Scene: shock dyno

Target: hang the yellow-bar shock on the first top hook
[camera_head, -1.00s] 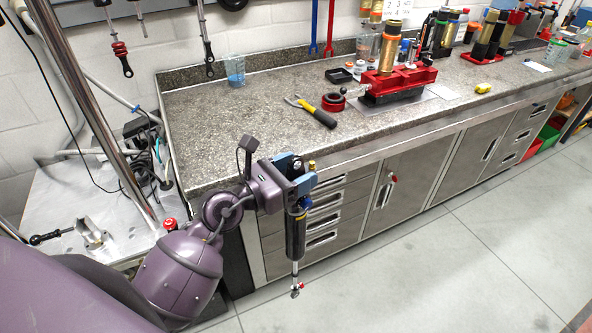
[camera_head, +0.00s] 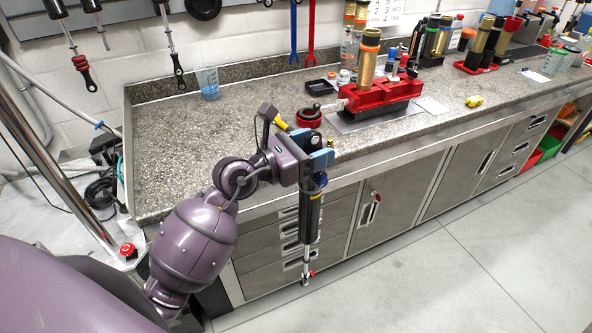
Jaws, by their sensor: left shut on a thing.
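My left gripper (camera_head: 317,160) is shut on a shock (camera_head: 311,222). The shock hangs upright below the jaws, in front of the bench drawers, with a black body, a blue part and a yellow band near its top and a thin silver rod ending in a red-marked eye. Other shocks hang on the wall at the upper left, one with a red part (camera_head: 81,63) and one longer dark one (camera_head: 177,68). The hooks they hang from are cut off by the top edge of the picture or too small to tell. My right gripper is not in view.
The granite bench (camera_head: 170,150) is clear at its left end. On it stand a clear cup (camera_head: 208,83), a red vise (camera_head: 372,95), a red ring-shaped item (camera_head: 309,117) and a yellow item (camera_head: 474,101). A red button (camera_head: 127,250) is at the lower left.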

